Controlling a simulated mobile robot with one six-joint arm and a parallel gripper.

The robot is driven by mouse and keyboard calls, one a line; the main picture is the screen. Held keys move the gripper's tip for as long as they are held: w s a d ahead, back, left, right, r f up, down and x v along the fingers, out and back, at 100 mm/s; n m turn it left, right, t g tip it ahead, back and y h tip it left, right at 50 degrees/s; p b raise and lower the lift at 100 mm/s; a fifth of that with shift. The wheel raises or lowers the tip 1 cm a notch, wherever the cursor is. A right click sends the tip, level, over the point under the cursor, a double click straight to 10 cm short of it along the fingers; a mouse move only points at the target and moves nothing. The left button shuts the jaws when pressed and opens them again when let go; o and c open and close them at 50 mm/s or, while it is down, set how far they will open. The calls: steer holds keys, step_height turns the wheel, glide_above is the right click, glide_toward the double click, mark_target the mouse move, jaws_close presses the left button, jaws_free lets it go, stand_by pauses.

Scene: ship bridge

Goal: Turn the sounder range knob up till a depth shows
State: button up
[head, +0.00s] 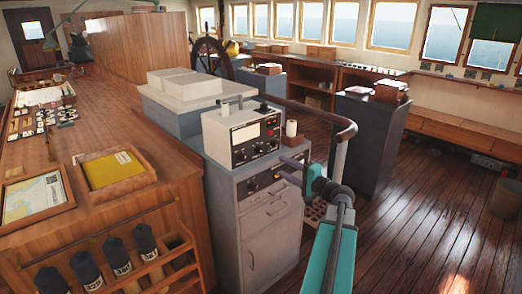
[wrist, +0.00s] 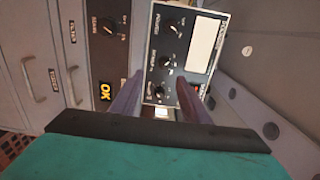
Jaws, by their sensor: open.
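The sounder (head: 242,135) is a white box with a black control strip, standing on a grey cabinet. In the wrist view its face (wrist: 160,45) appears turned on its side, with several black knobs and a pale window (wrist: 201,46) showing no readable figure. A small red patch shows by the right finger. The knob labels are too small to tell surely which is the range knob. My gripper (wrist: 158,80) is open, its two fingers apart and pointing at the panel, with nothing seen between them but panel. In the head view my gripper (head: 292,172) is beside the cabinet's right front.
The grey cabinet (head: 268,225) has a second dark control panel (head: 268,180) below the sounder. A brown handrail (head: 335,135) curves close by my arm. A wooden chart table (head: 120,190) is left. Wooden floor (head: 430,230) lies open to the right.

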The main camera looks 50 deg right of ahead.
mark_target(262, 151)
steer(key=shift+s+d+r, duration=0.3)
steer(key=shift+r, duration=0.25)
steer(key=w+p, duration=0.1)
steer(key=w, duration=0.3)
steer(key=w+p, duration=0.1)
steer(key=w, duration=0.4)
steer(key=w+d+p, duration=0.1)
steer(key=w+p, duration=0.1)
steer(key=w, duration=0.2)
steer(key=shift+w, duration=0.4)
steer(key=c, duration=0.9)
steer(key=shift+s+a+f, duration=0.1)
steer(key=shift+a+f, duration=0.05)
steer(key=shift+a, duration=0.2)
jaws_close()
steer(key=shift+c, duration=0.8)
jaws_free()
steer(key=shift+d, duration=0.25)
steer(key=shift+d+m, duration=0.1)
steer(key=shift+m, duration=0.2)
